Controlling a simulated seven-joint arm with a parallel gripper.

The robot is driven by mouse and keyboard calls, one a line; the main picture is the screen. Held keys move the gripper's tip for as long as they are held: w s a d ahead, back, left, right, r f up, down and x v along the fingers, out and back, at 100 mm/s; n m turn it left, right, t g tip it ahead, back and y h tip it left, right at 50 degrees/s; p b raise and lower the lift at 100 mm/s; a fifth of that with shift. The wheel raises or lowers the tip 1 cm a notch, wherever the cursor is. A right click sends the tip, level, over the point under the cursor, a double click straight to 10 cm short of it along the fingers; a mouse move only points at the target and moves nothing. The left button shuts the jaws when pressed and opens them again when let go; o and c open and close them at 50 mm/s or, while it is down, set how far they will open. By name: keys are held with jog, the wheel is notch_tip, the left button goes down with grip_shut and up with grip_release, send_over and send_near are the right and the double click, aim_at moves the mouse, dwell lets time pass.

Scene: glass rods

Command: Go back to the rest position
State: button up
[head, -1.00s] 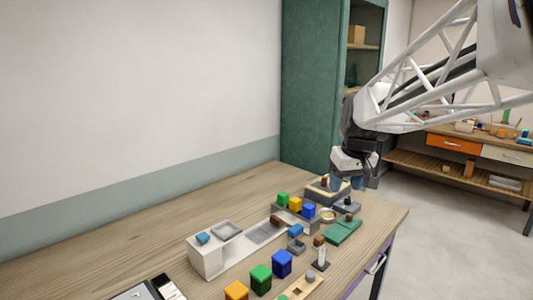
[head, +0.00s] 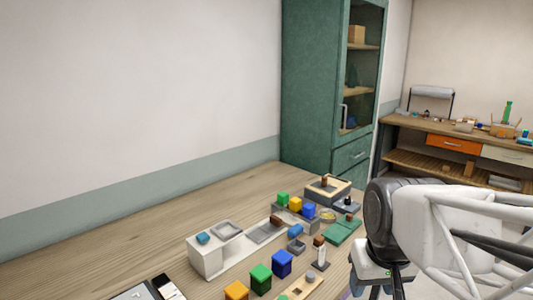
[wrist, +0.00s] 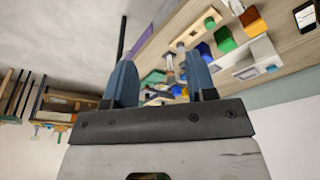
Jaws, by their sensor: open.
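My gripper shows in the wrist view (wrist: 161,85) with its two blue fingers wide apart and nothing between them. In the head view my arm is folded at the lower right, off the right edge of the table (head: 120,225). The gripper's fingertips cannot be made out there. Blue, green and yellow blocks and small trays stay on the table, apart from the gripper.
A green block (head: 261,276) and a blue block (head: 282,263) stand near the table's front edge. A white stand (head: 205,258) and a green mat (head: 342,231) are on the table. A green cabinet (head: 315,100) stands behind. The table's back left is clear.

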jog(key=s, duration=0.1)
jog(key=s+f, duration=0.1)
jog(key=s, duration=0.1)
jog(key=s+f, duration=0.1)
jog(key=shift+s+f, duration=0.25)
jog(key=shift+s, duration=0.05)
dwell(1.0)
